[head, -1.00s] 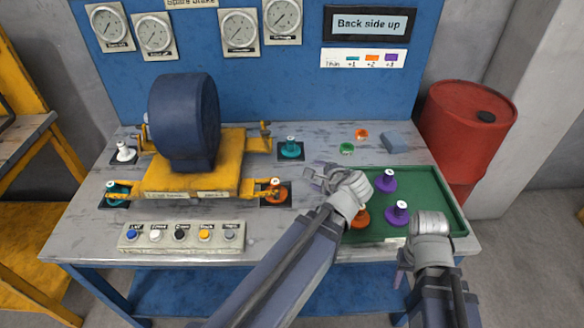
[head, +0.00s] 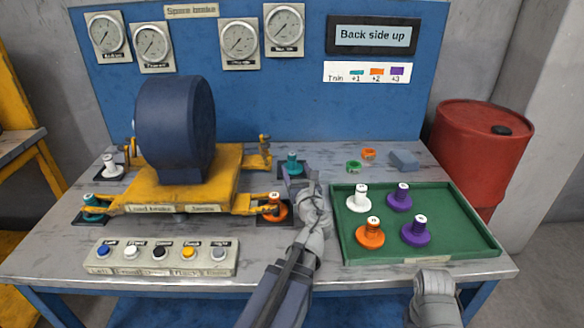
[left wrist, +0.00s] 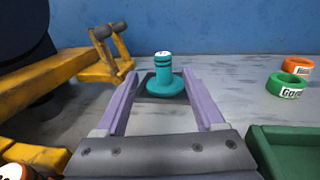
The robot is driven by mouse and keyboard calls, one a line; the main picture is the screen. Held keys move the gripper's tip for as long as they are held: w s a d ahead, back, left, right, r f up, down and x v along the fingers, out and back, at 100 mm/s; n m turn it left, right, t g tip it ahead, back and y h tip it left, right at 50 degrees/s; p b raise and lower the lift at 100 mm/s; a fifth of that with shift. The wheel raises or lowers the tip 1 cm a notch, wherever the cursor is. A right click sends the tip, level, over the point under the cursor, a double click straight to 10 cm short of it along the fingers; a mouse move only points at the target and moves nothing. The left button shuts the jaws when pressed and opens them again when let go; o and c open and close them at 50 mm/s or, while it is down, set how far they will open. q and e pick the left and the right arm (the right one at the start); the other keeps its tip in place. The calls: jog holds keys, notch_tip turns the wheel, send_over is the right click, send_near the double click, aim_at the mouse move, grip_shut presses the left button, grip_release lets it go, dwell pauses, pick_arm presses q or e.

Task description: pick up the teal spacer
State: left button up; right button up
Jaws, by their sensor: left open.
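The teal spacer (head: 292,164) stands upright on a dark square pad at the back middle of the bench, right of the yellow fixture. It also shows in the left wrist view (left wrist: 164,76), between and just beyond the tips of the fingers. My left gripper (head: 296,180) is close in front of it, with its fingers (left wrist: 160,84) open and empty. Another teal spacer (head: 93,207) sits at the fixture's front left corner. My right gripper (head: 436,290) is at the front right edge of the bench; its fingers are not clearly seen.
A green tray (head: 470,243) at right holds white, orange and purple spacers. Green (head: 353,167) and orange (head: 369,154) rings and a grey-blue block (head: 404,160) lie behind it. The yellow fixture (head: 190,187) with a dark drum (head: 176,120) stands left. A button panel (head: 160,257) lies in front.

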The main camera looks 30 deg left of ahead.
aim_at(293, 160)
pick_arm(q)
jog(key=shift+d+x, duration=0.2)
jog(key=shift+x, duration=3.2)
jog(key=shift+w+f, duration=0.1)
jog(key=shift+f, duration=0.1)
grip_shut()
